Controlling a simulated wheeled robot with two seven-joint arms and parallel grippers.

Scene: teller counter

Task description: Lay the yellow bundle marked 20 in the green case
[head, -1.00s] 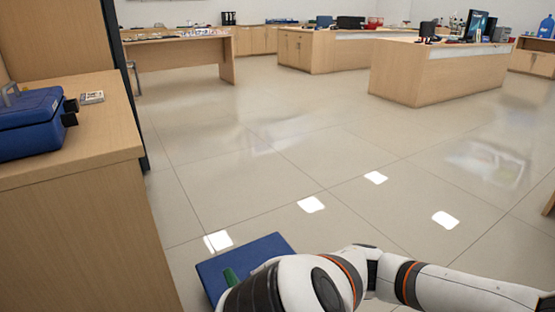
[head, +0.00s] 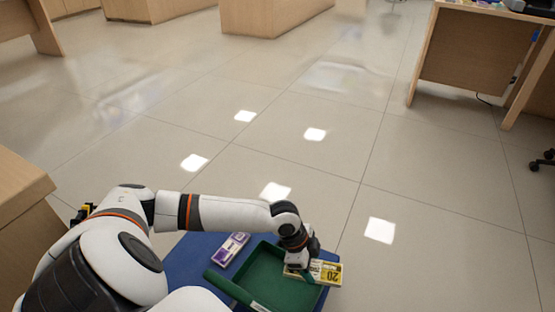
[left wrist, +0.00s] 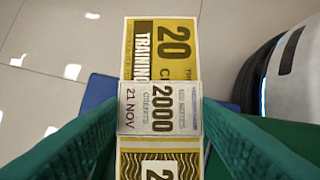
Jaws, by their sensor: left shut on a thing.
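The yellow bundle (head: 328,274) marked 20 is in my left gripper (head: 302,262), at the right side of the green case (head: 262,268). Its right end sticks out past the case's right rim; I cannot tell its height above the rim. In the left wrist view the bundle (left wrist: 160,65) lies between the two green fingers (left wrist: 160,120), with a pale band reading 2000 around its middle. The case is open on top, and its visible floor looks empty. My right gripper is not in view.
The case sits on a blue surface (head: 185,262). A purple and white bundle (head: 233,248) lies on it, left of the case. A wooden counter (head: 22,205) stands at the left edge. Beyond is open tiled floor, with a desk (head: 465,55) at the back right.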

